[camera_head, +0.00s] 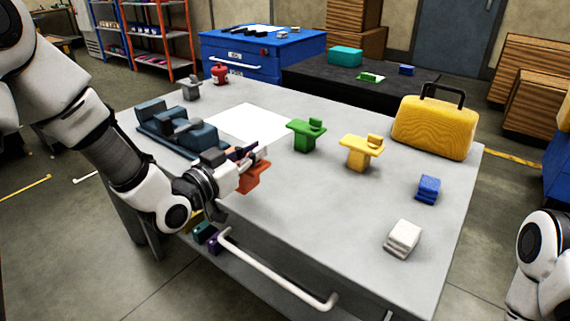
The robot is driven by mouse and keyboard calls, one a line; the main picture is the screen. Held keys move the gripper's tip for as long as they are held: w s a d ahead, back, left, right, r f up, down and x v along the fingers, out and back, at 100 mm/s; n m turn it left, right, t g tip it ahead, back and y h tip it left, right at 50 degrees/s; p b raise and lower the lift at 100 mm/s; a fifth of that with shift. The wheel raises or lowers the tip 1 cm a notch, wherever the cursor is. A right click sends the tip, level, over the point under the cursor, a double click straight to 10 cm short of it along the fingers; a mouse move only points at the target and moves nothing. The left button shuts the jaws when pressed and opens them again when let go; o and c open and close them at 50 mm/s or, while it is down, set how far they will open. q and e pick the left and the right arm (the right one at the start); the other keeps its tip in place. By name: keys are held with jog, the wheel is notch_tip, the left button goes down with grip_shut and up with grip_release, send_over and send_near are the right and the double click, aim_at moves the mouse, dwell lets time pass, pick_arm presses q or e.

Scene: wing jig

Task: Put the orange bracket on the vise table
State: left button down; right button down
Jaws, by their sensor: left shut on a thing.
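The orange bracket (255,178) shows just under and beyond my left gripper (249,157), near the front left edge of the grey table (330,225). My left gripper is shut on the bracket's upper part, which the fingers hide. I cannot tell whether the bracket's foot touches the tabletop. The dark blue vise (180,128) stands on the same table, to the left behind the gripper. Of my right arm only a link shows at the lower right; its gripper is out of view.
A green bracket (304,135), a yellow bracket (358,152), a blue block (427,190), a white block (403,239) and a yellow case (433,127) stand on the table. A white sheet (247,122) lies beyond the gripper. The tabletop's front middle is clear.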

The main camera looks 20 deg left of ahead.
pick_arm(q)
jog(key=w+d+f, duration=0.4)
jog(key=d, duration=0.1)
jog(key=shift+d+b, duration=0.3)
jog(key=shift+b, duration=0.05)
jog(key=shift+f, duration=0.1)
jog(key=c, duration=1.2)
grip_release()
jog(key=shift+f, duration=0.1)
